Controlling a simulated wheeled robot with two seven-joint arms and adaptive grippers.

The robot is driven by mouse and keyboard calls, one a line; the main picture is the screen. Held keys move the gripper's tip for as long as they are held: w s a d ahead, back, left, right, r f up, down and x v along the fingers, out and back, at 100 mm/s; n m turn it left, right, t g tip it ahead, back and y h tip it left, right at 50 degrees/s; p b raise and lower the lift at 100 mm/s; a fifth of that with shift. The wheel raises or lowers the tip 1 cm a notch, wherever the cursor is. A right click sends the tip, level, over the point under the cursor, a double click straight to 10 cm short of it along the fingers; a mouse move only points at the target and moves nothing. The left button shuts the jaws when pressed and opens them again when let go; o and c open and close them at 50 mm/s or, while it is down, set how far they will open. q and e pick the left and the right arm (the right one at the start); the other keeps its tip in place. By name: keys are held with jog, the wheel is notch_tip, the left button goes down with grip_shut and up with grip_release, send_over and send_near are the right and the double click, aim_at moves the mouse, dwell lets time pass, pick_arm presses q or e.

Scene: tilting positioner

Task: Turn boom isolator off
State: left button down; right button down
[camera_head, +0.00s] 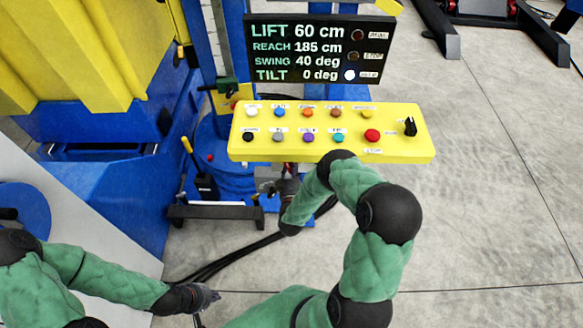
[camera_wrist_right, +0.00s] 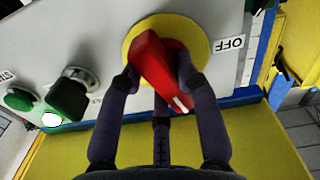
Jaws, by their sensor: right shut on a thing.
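The boom isolator shows in the right wrist view as a red rotary handle (camera_wrist_right: 160,62) on a round yellow plate (camera_wrist_right: 198,38). The handle lies slanted, its white-marked tip towards the lower right. The OFF label (camera_wrist_right: 230,43) is right of the plate; the tip does not point at it. My right gripper (camera_wrist_right: 158,80) is shut on the handle, a finger on each side. In the head view my right gripper (camera_head: 288,186) is below the yellow control panel, by a grey box (camera_head: 267,178). My left gripper (camera_head: 204,297) is low and left, away from the panel; its fingers are unclear.
The yellow control panel (camera_head: 345,148) carries several coloured buttons and a black knob. A display (camera_head: 318,48) stands behind it. In the wrist view a black knob (camera_wrist_right: 74,88) and green button (camera_wrist_right: 19,99) sit left of the handle. Cables cross the floor.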

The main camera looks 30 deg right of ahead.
jog(key=n, duration=0.3)
jog(key=shift+n+b, duration=0.35)
jog(key=shift+n, duration=0.05)
jog(key=n, duration=0.3)
jog(key=shift+a+r+b, duration=0.1)
jog(key=shift+b, duration=0.2)
jog(key=n, duration=0.4)
jog(key=shift+w+r+b, duration=0.1)
jog(key=shift+b, duration=0.2)
jog(key=shift+a+n, duration=0.15)
jog(key=shift+n, duration=1.75)
jog(key=c, duration=0.9)
grip_release()
